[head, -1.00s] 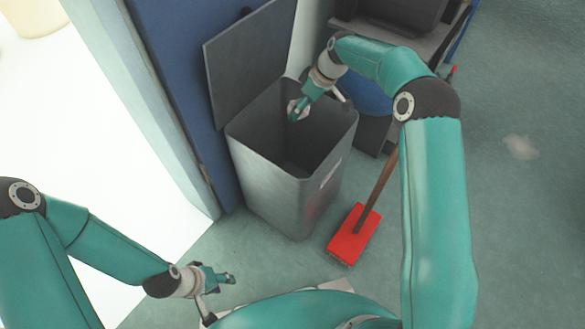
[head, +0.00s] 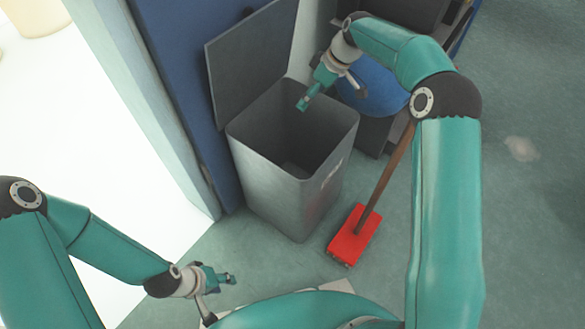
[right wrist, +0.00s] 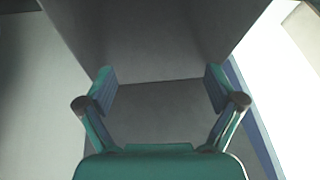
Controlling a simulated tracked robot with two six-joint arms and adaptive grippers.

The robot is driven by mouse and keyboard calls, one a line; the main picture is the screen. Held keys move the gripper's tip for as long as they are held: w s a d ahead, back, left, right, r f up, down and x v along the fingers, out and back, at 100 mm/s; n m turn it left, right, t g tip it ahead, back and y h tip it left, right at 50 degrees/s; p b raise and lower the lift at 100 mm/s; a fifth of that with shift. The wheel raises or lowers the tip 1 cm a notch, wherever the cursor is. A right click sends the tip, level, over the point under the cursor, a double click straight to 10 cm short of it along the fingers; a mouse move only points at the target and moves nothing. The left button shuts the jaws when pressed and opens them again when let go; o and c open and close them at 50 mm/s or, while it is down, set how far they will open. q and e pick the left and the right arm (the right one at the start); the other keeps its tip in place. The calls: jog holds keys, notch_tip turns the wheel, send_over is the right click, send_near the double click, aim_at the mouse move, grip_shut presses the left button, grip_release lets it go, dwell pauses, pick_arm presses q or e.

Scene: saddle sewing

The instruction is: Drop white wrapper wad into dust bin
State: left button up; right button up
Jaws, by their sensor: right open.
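The dust bin (head: 268,184) is a grey square bin with its lid (head: 250,62) raised at the back left. My right gripper (head: 302,104) is over the bin's opening, near its back right rim. In the right wrist view its fingers (right wrist: 160,90) are spread apart with nothing between them, and grey bin surfaces show beyond. I do not see the white wrapper wad in any view; the bottom of the bin is dark in the head view. My left gripper (head: 232,279) is low at the lower left, away from the bin; its fingers are too small to judge.
A red-headed broom (head: 354,235) with a brown handle stands right of the bin. A blue round object (head: 372,88) and dark equipment (head: 408,12) are behind my right arm. A blue panel (head: 178,75) is left of the bin.

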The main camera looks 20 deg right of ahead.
jog(key=v, duration=0.6)
jog(key=shift+r, duration=0.2)
jog(key=shift+d, duration=0.1)
